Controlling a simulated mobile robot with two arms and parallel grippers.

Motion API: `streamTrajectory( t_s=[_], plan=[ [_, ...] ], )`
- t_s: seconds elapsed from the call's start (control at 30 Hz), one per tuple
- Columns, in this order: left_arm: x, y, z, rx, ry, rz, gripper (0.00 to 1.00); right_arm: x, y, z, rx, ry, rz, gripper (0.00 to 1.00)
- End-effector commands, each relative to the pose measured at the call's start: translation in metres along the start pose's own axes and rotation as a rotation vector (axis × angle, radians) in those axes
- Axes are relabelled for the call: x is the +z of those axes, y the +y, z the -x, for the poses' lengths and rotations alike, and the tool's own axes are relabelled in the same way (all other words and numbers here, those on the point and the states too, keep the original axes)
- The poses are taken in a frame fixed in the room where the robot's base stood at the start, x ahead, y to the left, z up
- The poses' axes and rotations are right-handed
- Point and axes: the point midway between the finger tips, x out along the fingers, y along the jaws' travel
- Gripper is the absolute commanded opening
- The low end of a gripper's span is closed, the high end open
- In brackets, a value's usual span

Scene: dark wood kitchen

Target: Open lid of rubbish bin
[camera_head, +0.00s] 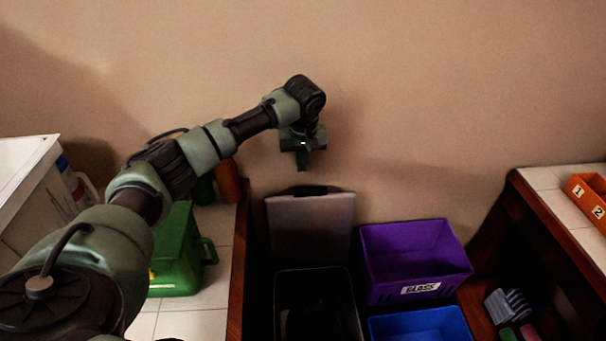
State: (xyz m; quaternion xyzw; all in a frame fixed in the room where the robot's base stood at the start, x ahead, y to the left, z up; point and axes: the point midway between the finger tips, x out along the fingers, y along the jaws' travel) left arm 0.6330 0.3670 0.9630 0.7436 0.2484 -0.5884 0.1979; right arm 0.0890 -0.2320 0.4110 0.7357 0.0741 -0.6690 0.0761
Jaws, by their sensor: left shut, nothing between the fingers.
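The rubbish bin (317,300) is a dark rectangular bin standing in the gap between two counters. Its grey lid (311,226) stands up against the wall behind it, so the bin's dark inside shows. My left arm comes in from the left and reaches over the left counter. My left gripper (303,160) is shut and empty, in front of the wall and above the raised lid. It looks apart from the lid. My right gripper is not in view.
A purple box (415,259) labelled GLASS and a blue box (424,327) stand right of the bin. A green container (178,262) is on the left counter (212,300). An orange tray (588,196) is on the right counter. Wall space around the gripper is clear.

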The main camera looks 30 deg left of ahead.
Motion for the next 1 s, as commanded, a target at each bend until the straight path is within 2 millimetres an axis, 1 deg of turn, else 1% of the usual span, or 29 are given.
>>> streamTrajectory(
  t_s=[0.03, 0.3, 0.4, 0.5, 0.63, 0.9, 1.0],
  plan=[
    [0.001, -0.001, -0.008, -0.005, -0.003, 0.0, 0.0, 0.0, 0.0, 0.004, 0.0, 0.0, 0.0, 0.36],
    [0.001, -0.001, -0.057, -0.004, -0.001, 0.001, 0.0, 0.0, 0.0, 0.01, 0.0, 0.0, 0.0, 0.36],
    [0.001, -0.001, -0.07, -0.004, -0.001, 0.001, 0.0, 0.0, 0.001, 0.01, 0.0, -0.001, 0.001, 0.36],
    [0.001, 0.0, -0.079, -0.002, -0.001, 0.0, 0.0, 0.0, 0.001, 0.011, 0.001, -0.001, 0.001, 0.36],
    [0.001, 0.0, -0.084, -0.002, 0.001, -0.001, 0.0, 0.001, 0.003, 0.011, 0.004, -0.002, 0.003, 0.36],
    [0.001, 0.0, -0.084, -0.002, 0.001, -0.001, 0.0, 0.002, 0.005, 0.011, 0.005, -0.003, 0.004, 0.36],
    [0.002, -0.001, -0.082, -0.004, 0.007, -0.002, 0.0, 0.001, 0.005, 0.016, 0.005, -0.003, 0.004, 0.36]
  ],
)
